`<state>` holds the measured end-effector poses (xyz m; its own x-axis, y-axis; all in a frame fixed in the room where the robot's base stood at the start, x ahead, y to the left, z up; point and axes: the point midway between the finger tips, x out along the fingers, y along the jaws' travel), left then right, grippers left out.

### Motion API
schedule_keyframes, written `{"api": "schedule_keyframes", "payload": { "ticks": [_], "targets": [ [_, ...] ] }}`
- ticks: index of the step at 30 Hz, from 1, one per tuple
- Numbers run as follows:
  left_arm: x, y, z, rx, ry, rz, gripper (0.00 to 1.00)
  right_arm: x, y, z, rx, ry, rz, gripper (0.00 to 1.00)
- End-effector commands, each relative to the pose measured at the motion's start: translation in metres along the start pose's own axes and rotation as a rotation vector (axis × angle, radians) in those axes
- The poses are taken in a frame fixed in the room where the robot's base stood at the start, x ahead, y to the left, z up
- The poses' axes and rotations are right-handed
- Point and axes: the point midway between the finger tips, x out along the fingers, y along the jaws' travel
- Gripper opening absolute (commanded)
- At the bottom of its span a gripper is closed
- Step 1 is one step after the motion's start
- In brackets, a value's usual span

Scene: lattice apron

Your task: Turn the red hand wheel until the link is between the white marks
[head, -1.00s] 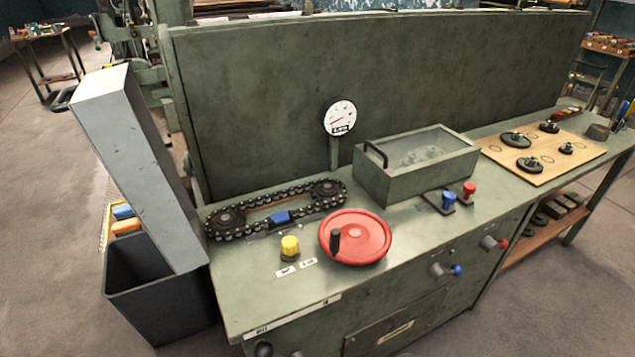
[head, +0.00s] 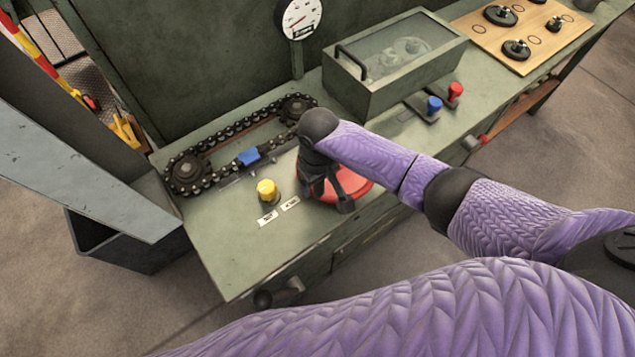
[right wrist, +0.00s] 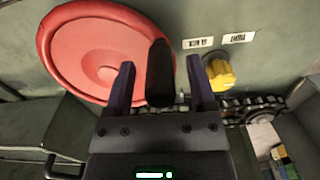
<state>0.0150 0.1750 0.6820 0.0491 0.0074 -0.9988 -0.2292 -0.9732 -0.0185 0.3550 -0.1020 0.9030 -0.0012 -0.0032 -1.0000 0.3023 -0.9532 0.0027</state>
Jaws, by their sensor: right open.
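The red hand wheel (head: 352,184) lies flat on the green bench, partly hidden by my right arm in the head view. In the right wrist view the wheel (right wrist: 90,50) fills the upper left. Its black handle (right wrist: 159,85) stands between the two fingers of my right gripper (right wrist: 160,65), which is open. I cannot tell whether either finger touches the handle. In the head view the right gripper (head: 335,192) is over the wheel. The blue link (head: 248,156) is on the near run of the chain, between the sprockets. I cannot make out the white marks. My left gripper is not in view.
A yellow knob (head: 267,190) stands left of the wheel, by two small white labels. A green box with a clear lid (head: 405,50) and blue (head: 434,104) and red (head: 455,91) knobs are to the right. A round gauge (head: 298,18) stands behind.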

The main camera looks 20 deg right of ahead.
Motion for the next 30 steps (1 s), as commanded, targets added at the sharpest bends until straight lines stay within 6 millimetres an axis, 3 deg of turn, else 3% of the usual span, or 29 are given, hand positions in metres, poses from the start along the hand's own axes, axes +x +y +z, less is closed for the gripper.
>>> {"api": "schedule_keyframes", "payload": {
  "ticks": [3, 10, 20, 30],
  "targets": [
    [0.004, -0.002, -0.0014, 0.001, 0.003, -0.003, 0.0, 0.0082, -0.0002, -0.0002, 0.0, 0.001, 0.0, 0.71],
    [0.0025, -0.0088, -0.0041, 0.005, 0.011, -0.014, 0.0, 0.0073, -0.0001, -0.0002, 0.0, 0.002, 0.0, 0.69],
    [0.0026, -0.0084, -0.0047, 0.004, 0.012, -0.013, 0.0, 0.0073, -0.0001, -0.0002, 0.0, 0.001, 0.0, 0.0],
    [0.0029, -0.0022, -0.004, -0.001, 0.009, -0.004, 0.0, 0.0073, 0.0001, -0.0001, 0.0, 0.001, 0.0, 0.0]
  ]
}}
